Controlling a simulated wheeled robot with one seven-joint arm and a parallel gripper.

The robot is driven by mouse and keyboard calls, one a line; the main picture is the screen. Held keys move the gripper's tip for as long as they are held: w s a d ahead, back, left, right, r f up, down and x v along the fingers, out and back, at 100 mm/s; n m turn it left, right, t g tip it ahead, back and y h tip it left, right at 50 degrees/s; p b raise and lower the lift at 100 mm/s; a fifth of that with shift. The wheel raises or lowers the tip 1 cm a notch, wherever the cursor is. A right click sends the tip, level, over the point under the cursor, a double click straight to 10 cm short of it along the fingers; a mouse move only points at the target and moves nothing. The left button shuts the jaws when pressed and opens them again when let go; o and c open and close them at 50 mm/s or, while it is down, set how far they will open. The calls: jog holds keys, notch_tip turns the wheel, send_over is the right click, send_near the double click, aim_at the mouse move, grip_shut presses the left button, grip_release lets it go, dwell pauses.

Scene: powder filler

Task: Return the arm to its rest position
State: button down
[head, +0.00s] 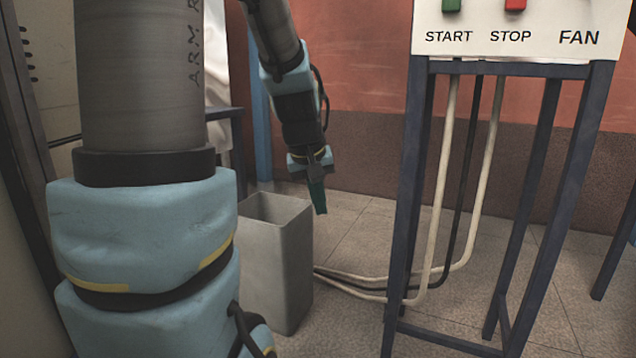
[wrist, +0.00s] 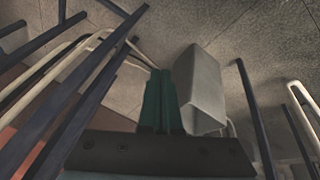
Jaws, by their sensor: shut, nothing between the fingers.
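My gripper (head: 319,196) hangs pointing down at the end of my arm, in the middle of the head view. Its green fingers are together and hold nothing. In the head view it is above and just right of the rim of a grey open-topped bin. In the wrist view the closed green fingers (wrist: 158,80) stand in the middle, left of the bin. My arm's upper links fill the left of the head view.
The grey bin (head: 285,270) stands on the tiled floor. A dark metal stand (head: 402,200) carries a white panel (head: 520,45) with START, STOP and FAN labels. Pale and black cables (head: 440,180) run down it and across the floor. Floor between bin and stand is otherwise bare.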

jog(key=s+a+f+m+g+y, duration=0.2)
jog(key=s+a+f, duration=0.55)
jog(key=s, duration=0.35)
notch_tip(320, 180, up, 26)
jog(key=w+p, duration=0.1)
jog(key=p, duration=2.5)
jog(key=shift+d, duration=0.25)
